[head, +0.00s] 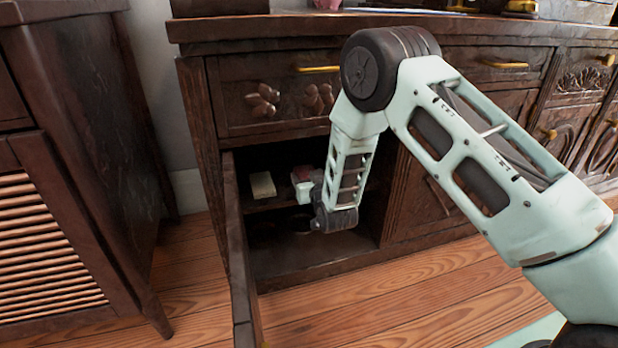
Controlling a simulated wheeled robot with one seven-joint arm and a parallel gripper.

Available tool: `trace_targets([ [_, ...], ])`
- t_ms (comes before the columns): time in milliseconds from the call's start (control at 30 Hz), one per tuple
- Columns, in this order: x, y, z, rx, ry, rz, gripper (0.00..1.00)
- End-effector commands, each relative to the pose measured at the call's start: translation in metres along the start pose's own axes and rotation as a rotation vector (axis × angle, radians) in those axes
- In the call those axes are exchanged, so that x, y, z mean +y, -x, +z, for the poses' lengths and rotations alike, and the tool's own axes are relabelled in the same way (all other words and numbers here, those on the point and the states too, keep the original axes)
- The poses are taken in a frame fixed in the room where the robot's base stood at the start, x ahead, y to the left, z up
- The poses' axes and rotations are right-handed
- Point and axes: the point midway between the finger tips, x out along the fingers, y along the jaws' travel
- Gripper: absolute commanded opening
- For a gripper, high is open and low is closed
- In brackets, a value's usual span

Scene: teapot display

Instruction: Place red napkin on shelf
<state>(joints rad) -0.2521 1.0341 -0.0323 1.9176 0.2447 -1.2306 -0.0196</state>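The shelf (262,204) is inside an open compartment of the dark wooden cabinet. A small reddish-pink item (301,174), possibly the red napkin, shows at the shelf, partly hidden by my arm. My gripper (304,194) is inside the compartment, just in front of and below that item. The gripper is small and dark here, and its fingers are not clear. I cannot tell whether it touches or holds the item. A cream-coloured block-like item (262,185) lies on the shelf to the left of the gripper.
Another dark cabinet with a slatted door (45,250) stands at left. Wooden floor is clear in front.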

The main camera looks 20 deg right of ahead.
Motion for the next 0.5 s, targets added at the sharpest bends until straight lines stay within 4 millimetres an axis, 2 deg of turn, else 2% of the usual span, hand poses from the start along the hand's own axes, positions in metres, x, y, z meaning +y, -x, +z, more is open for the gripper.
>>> trace_targets([
  [167,0.000,0.006,-0.004,-0.002,0.000,0.000,0.63],
  [267,-0.001,0.021,-0.005,-0.005,0.002,-0.001,0.63],
  [500,0.000,0.072,-0.006,-0.006,0.002,0.000,0.63],
])
